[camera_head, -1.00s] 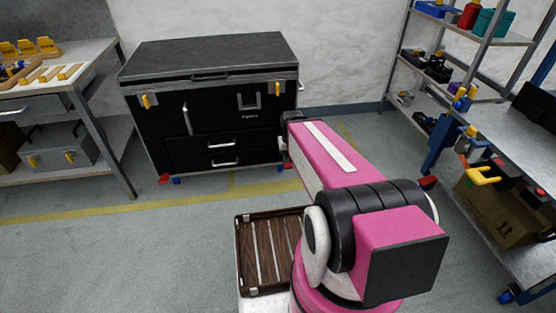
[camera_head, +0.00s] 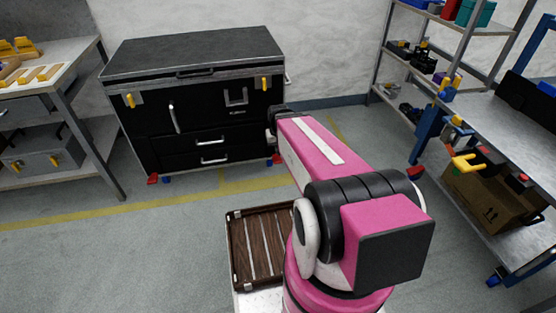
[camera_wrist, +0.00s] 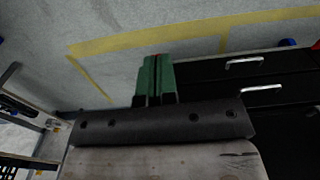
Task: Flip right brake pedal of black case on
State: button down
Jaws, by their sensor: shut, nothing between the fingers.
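The black case (camera_head: 198,112) stands on the floor against the wall, with two drawers low on its front. Its right red brake pedal (camera_head: 277,160) shows by a blue caster at the lower right corner, just beyond my wrist. The left red pedal (camera_head: 153,178) is at the other front corner. In the wrist view my gripper (camera_wrist: 155,80) has its green fingers shut together and empty, in front of the floor beside the drawer fronts (camera_wrist: 230,72). A tiny red patch shows at the fingertips; I cannot tell what it is. The fingers are not clear in the head view.
A workbench (camera_head: 60,85) stands left of the case. A shelf rack (camera_head: 440,50) and a blue-legged table (camera_head: 500,130) with a cardboard box (camera_head: 490,195) below are at right. A brown slatted tray (camera_head: 258,245) is beside my arm. Floor before the case is clear.

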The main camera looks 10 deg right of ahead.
jog(key=w+d+f, duration=0.2)
jog(key=w+f, duration=0.4)
jog(key=w, duration=0.3)
jog(key=w+d+f+t, duration=0.1)
jog(key=w+d+f, duration=0.1)
jog(key=w+f, duration=0.4)
jog(key=w+d+f, duration=0.2)
jog(key=w+f, duration=0.4)
jog(key=w, duration=0.6)
jog(key=shift+w+f+t, duration=0.15)
jog(key=shift+w+t, duration=0.15)
jog(key=shift+t, duration=0.1)
send_over(277, 160)
jog(key=f, duration=0.6)
jog(key=w+f, duration=0.1)
jog(key=f, duration=0.2)
jog(key=shift+d+f, duration=0.15)
jog(key=shift+f, duration=0.25)
jog(key=f, duration=0.1)
jog(key=s+f, duration=0.1)
jog(key=f, duration=0.1)
jog(key=shift+s+f, duration=0.15)
jog(key=shift+f, duration=0.3)
